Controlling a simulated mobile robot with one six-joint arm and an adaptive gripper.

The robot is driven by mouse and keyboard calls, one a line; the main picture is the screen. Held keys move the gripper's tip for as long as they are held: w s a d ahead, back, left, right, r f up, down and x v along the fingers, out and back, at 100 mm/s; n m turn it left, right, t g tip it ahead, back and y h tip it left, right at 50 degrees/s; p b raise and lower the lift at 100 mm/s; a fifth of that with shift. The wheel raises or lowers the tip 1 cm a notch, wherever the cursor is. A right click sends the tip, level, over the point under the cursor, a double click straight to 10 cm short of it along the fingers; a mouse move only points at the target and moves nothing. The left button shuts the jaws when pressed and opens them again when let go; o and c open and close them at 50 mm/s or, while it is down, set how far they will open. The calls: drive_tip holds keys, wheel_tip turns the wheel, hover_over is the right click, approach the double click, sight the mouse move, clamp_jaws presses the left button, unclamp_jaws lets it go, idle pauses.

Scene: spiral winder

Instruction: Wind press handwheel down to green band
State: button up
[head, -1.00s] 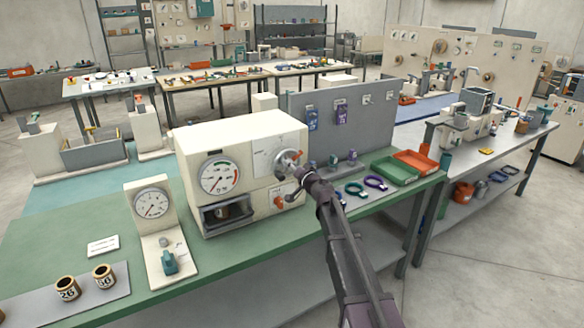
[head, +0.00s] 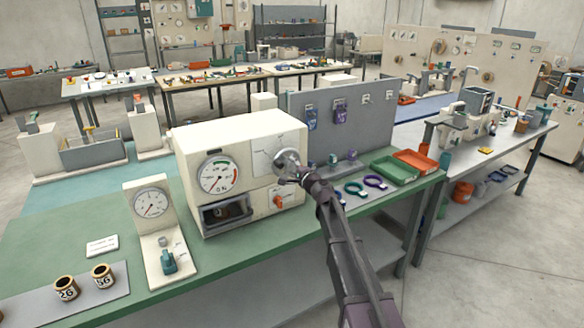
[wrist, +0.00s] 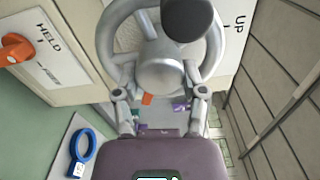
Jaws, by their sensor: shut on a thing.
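The cream press (head: 240,140) stands on the green bench, with a round gauge (head: 219,175) that carries a green band and a red mark. The needle is too small to read surely. The grey handwheel (head: 291,156) is on the press front, right of the gauge. In the wrist view the handwheel (wrist: 161,68) fills the top middle, with its hub and a dark knob (wrist: 187,18). My gripper (head: 290,172) is at the wheel. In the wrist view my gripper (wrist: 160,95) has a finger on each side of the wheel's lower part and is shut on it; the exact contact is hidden.
An orange lever (wrist: 16,48) beside a "HELD" label sits on the press, and "UP" is printed by the wheel. A smaller dial stand (head: 152,210) is to the left. Coloured rings (head: 355,188) and green and orange trays (head: 396,170) lie to the right.

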drive_tip(key=m, duration=0.6)
drive_tip(key=shift+w+a, duration=0.1)
drive_tip(key=m, duration=0.6)
drive_tip(key=shift+f+m, duration=0.15)
drive_tip(key=shift+m, duration=0.25)
drive_tip(key=shift+a, duration=0.1)
drive_tip(key=o, duration=1.1)
drive_tip(key=shift+o, duration=0.2)
drive_tip(key=v, duration=1.2)
